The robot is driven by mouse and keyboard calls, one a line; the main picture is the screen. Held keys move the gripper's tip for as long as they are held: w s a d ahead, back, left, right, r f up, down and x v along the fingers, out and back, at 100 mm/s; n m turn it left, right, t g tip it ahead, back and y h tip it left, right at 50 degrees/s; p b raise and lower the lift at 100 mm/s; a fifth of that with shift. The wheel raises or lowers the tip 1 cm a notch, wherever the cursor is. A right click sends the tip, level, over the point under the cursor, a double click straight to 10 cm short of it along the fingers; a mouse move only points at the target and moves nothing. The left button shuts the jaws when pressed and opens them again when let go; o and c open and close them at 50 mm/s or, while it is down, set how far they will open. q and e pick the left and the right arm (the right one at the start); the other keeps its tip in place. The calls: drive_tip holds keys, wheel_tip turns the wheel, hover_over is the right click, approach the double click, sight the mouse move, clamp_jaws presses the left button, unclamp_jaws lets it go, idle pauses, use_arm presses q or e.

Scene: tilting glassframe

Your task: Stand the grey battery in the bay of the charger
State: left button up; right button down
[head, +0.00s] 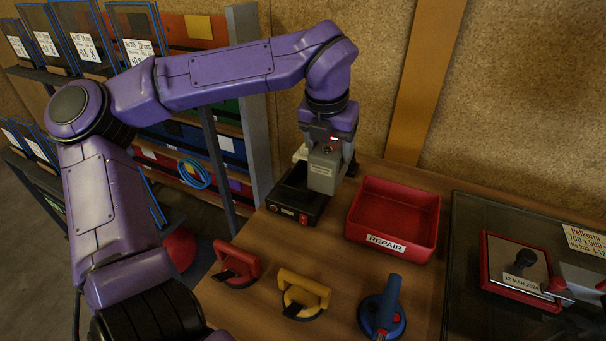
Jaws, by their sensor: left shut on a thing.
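The grey battery (322,177) is upright in the jaws of my left gripper (329,146), which points down and is shut on the battery's top. The battery's lower end overlaps the right part of the charger in the head view. I cannot tell whether it is inside the bay or just above it.
A red REPAIR tray (392,247) stands right of the charger. Red (238,262), yellow (305,292) and blue (383,308) handled tools lie in front. A glass sheet (462,262) with a red-framed device (517,269) is at right. A shelf rack (248,90) stands at left.

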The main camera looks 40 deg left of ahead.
use_arm(q)
drive_tip(key=w+a+f+p, duration=0.1)
drive_tip(key=w+a+f, duration=0.1)
drive_tip(key=a+f, duration=0.2)
drive_tip(key=w+a+f+p, duration=0.1)
drive_tip(key=w+a+f, duration=0.1)
drive_tip(key=a+f, duration=0.2)
drive_tip(key=w+a+f+p, duration=0.1)
drive_tip(key=a+f+p, duration=0.1)
drive_tip(key=a+f, duration=0.2)
drive_tip(key=shift+w+a+f, duration=0.15)
drive_tip(key=shift+w+a, duration=0.15)
drive_tip(key=shift+w, duration=0.1)
drive_tip(key=shift+f, duration=0.45)
drive_tip(key=shift+f, duration=0.1)
drive_tip(key=o, duration=1.6)
